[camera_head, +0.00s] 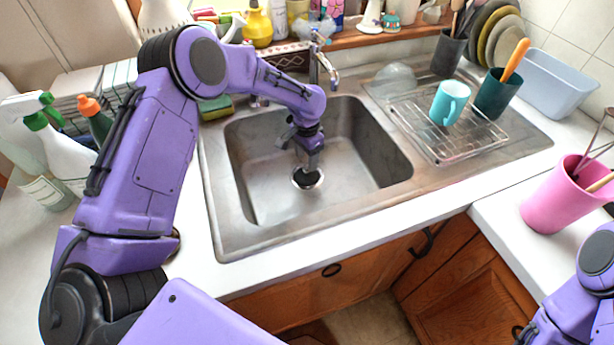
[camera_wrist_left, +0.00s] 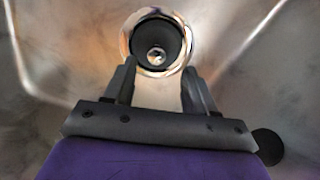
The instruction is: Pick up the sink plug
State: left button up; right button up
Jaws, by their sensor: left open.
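The sink plug (camera_wrist_left: 157,40) appears as a dark round piece with a shiny knob at its middle, inside a bright metal ring at the drain. In the head view the dark round spot (camera_head: 306,181) on the sink floor is partly covered by my gripper. My left gripper (camera_head: 309,164) points down into the basin, just above this spot. In the left wrist view its two fingers (camera_wrist_left: 159,78) are apart with nothing between them, and the plug shows just beyond their tips. I cannot tell the exact gap. My right gripper is out of view.
The steel sink (camera_head: 232,238) has walls around my left gripper, and the faucet (camera_head: 322,65) stands behind it. A wire rack (camera_head: 458,147) with a turquoise mug (camera_head: 449,103) is on the right. A pink pot (camera_head: 553,200) stands at far right. Bottles (camera_head: 62,150) stand left.

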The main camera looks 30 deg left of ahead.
aim_at(306, 169)
pick_arm(q)
jog(key=f, duration=0.3)
jog(key=f+p, duration=0.1)
jog(key=shift+s+d+f, duration=0.15)
jog(key=shift+s+f, duration=0.1)
jog(key=shift+s, duration=0.05)
grip_shut()
jog(key=shift+r, duration=0.15)
